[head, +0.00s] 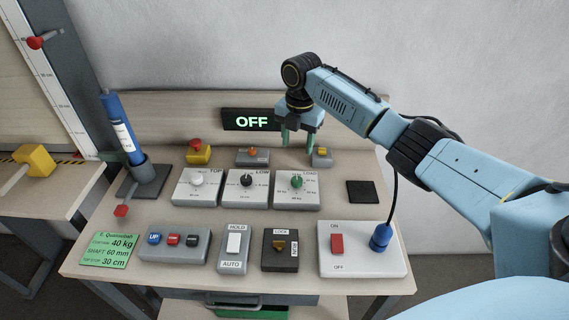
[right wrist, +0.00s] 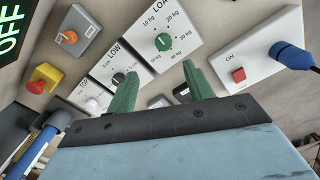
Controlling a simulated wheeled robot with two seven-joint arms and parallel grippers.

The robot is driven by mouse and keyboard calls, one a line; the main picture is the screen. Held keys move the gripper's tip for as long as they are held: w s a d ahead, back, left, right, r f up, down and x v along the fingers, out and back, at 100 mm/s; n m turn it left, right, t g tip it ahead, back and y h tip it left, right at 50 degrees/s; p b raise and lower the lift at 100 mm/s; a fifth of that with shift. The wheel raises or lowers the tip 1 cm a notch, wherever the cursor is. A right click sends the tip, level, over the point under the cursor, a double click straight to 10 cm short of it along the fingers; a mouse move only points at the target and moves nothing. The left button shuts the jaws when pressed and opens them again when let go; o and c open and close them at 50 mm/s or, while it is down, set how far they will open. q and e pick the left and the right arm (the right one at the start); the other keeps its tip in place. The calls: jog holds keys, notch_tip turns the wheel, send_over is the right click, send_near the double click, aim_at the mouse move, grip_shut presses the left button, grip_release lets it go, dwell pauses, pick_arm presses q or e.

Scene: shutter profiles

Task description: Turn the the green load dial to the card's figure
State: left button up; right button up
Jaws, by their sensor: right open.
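The green load dial (head: 296,181) sits on a white panel marked LOAD, right of two other dials. It also shows in the right wrist view (right wrist: 163,41), ringed by kg figures; its exact setting is too small to read. The green card (head: 108,248) at the front left reads 40 kg, shaft 60 mm and 30 cm. My right gripper (head: 298,138) is open and empty, above and behind the load panel, apart from the dial. Its green fingers (right wrist: 158,68) show spread in the right wrist view. My left gripper is not in view.
A white dial (head: 197,180) and a black LOW dial (head: 247,180) stand left of the load dial. Behind are a red button on a yellow box (head: 198,152) and an OFF display (head: 251,120). In front are several switch boxes and a blue plug (head: 380,238).

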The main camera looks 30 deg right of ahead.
send_over(297, 180)
notch_tip(297, 180, down, 5)
jog(key=shift+s+r, duration=0.1)
jog(key=shift+s, duration=0.05)
notch_tip(297, 180, down, 4)
jog(key=shift+r, duration=0.15)
notch_tip(297, 180, down, 4)
jog(key=shift+r, duration=0.2)
jog(key=shift+w+f+b, duration=0.2)
jog(key=shift+f+b, duration=0.05)
jog(key=shift+b, duration=0.05)
jog(key=shift+f, duration=0.1)
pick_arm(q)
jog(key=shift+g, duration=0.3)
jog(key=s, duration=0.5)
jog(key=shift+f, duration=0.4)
pick_arm(e)
jog(key=c, duration=1)
